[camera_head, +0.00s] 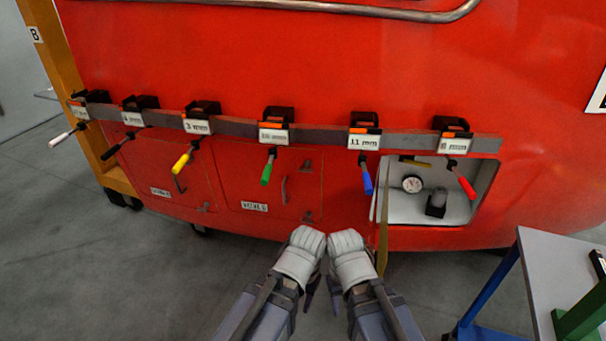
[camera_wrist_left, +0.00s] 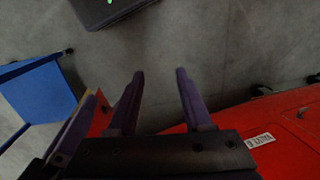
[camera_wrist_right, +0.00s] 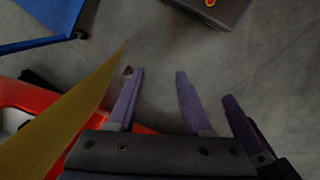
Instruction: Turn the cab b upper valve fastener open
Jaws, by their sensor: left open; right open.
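The red train nose carries two closed hatches low on its front. The middle hatch (camera_head: 262,190) has a small dark upper fastener (camera_head: 307,166) near its top right corner and a lower fastener (camera_head: 308,217) below it. The left hatch (camera_head: 165,170) has a lower fastener (camera_head: 203,208); its upper corner is partly hidden by a hanging tool. The hatch labels are too small to read surely. My left gripper (camera_wrist_left: 160,72) and right gripper (camera_wrist_right: 160,72) are open and empty. In the head view they sit side by side below the middle hatch, apart from the fasteners.
A grey bar (camera_head: 330,138) with several labelled clamps and coloured handles crosses above the hatches. A compartment (camera_head: 460,205) with a gauge (camera_head: 412,184) stands open at right, its yellow door (camera_head: 382,245) jutting out near my right arm. A table (camera_head: 550,265) stands at lower right.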

